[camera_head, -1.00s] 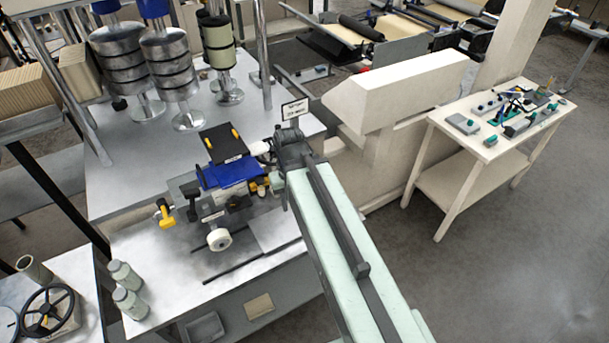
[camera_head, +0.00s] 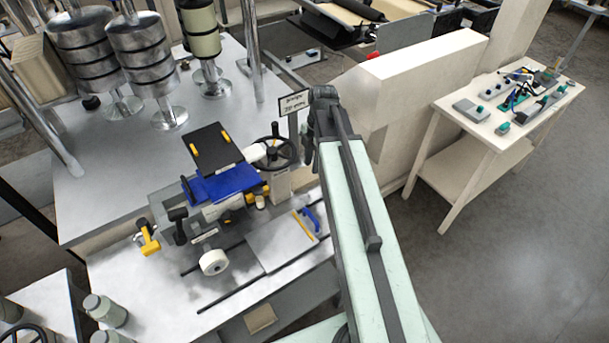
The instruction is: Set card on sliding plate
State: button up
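A small white card (camera_head: 293,103) with a dark border and dark lettering shows upright beside the end of my arm. A grey post appears directly below it. I cannot tell whether the card is fixed to that post or touches my gripper. My gripper (camera_head: 310,150) is at the far end of the green arm, right of the card; its fingers are too small and dark to read. A flat grey plate (camera_head: 268,244), which looks like the sliding plate, lies between two dark rails at the bench front, below and left of my gripper. A blue-and-yellow tool (camera_head: 307,224) lies at its right end.
Metal reels (camera_head: 151,62) stand behind. A white side table (camera_head: 505,125) with small devices is at right. Open floor lies at lower right.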

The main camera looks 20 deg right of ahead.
aim_at(311, 181)
notch_tip(311, 181, down, 3)
jog(key=b, duration=0.2)
jog(key=shift+a+b, duration=0.1)
jog(key=shift+b, duration=0.2)
jog(key=shift+r, duration=0.15)
notch_tip(311, 181, down, 5)
jog(key=b, duration=0.5)
jog(key=shift+s+a+f, duration=0.1)
jog(key=shift+s+f, duration=0.05)
jog(key=shift+f, duration=0.05)
jog(key=shift+r, duration=0.2)
grip_shut()
